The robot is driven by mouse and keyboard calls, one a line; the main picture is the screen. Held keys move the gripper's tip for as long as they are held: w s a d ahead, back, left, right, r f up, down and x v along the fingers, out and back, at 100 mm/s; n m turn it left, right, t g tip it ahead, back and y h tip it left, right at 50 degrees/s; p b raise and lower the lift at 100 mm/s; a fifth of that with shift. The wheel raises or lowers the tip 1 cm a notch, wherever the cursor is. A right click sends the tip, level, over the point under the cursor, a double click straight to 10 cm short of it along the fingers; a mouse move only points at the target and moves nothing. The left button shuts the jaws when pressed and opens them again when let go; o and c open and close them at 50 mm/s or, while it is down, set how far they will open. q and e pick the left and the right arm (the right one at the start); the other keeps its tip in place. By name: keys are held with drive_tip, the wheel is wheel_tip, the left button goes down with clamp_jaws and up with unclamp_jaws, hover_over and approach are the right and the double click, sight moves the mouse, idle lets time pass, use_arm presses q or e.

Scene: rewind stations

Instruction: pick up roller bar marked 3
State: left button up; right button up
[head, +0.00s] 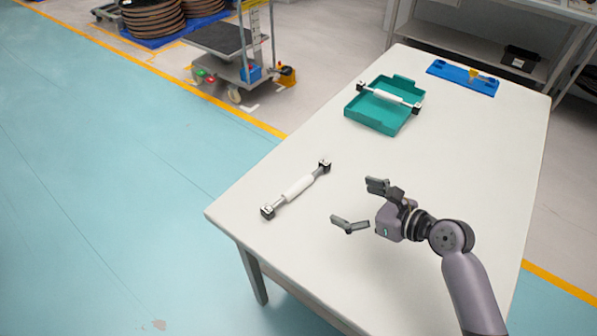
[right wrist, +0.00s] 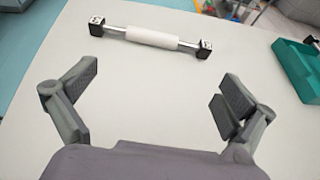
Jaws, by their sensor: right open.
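A roller bar (head: 299,187) with a white sleeve and black end blocks lies on the white table near its left edge. It also shows in the right wrist view (right wrist: 151,38), beyond the fingertips; its end labels are too small to read surely. A second roller bar (head: 390,96) lies across the teal tray (head: 372,118) farther back; I cannot read its marking. My right gripper (head: 354,204) is open and empty above the table, to the right of the nearer bar and apart from it. The gripper also shows in the right wrist view (right wrist: 156,92). My left gripper is not in view.
The table (head: 450,150) is clear between the gripper and the nearer bar. A cart (head: 227,45) stands on the floor at the back left.

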approach(299, 185)
drive_tip(key=shift+x, duration=1.15)
drive_tip(key=shift+b+x, duration=0.3)
drive_tip(key=shift+x, duration=0.55)
drive_tip(key=x, duration=0.4)
drive_tip(key=shift+w+a+f, duration=0.15)
drive_tip(key=shift+f, duration=0.05)
drive_tip(key=shift+w+a, duration=0.2)
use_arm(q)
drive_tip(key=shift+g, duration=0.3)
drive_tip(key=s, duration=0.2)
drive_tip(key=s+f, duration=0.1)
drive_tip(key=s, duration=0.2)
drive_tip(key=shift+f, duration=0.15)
